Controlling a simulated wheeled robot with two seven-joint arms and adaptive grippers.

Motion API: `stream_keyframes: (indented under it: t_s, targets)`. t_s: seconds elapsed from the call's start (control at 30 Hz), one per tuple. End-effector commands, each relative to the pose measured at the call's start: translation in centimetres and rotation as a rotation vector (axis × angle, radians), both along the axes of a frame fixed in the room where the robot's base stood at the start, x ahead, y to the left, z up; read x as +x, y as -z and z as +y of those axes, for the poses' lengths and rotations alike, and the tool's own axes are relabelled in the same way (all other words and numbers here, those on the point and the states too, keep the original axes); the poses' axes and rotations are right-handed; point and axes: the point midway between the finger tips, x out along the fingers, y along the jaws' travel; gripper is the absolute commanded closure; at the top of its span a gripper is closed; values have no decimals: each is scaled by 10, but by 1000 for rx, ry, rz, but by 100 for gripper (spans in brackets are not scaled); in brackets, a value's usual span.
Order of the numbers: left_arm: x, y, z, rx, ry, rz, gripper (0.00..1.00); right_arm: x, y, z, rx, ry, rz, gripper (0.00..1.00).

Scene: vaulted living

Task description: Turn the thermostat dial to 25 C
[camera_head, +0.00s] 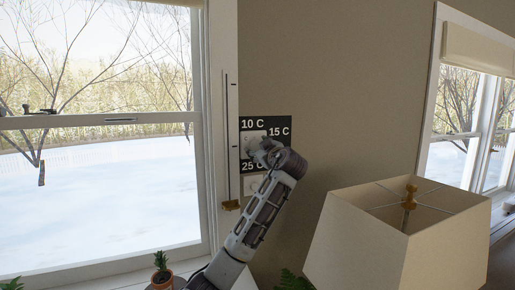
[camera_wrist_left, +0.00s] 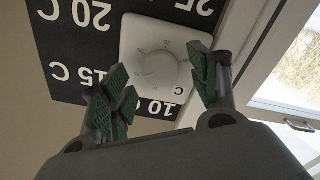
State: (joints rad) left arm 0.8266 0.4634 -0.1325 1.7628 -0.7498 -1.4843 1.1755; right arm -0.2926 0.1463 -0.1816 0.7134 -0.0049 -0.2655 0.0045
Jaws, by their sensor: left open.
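The thermostat is a white square unit (camera_wrist_left: 128,45) with a round white dial (camera_wrist_left: 155,66) in the left wrist view. It sits on a black panel (camera_wrist_left: 60,50) with white labels, seen rotated there: 10 C, 15 C, 20 C and a partly cut-off 25. In the head view the panel (camera_head: 283,122) hangs on the wall, with 10 C, 15 C and 25 C readable. My left gripper (camera_head: 258,150) covers part of the unit. Its green-padded open fingers (camera_wrist_left: 160,75) stand either side of the dial in the wrist view; contact cannot be told. The dial's setting is unreadable.
A window frame (camera_head: 224,60) with a thin vertical rod is just left of the panel. A cream lampshade (camera_head: 365,240) stands at the lower right. A small potted plant (camera_head: 161,272) is below the window. The wall right of the panel is bare.

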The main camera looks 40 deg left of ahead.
Motion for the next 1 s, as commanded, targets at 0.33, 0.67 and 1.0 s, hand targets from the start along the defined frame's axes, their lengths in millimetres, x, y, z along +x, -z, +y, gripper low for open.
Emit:
stream_keyframes:
  t_s: [0.33,0.67,1.0]
  targets:
    - [7,0,14,0,0,0,39,0,-1,-11,-12,-2,4,64]
    - [7,0,14,-1,1,0,54,3,-1,-4,-5,0,-2,64]
    - [7,0,14,0,1,1,85,-7,0,8,8,3,7,64]
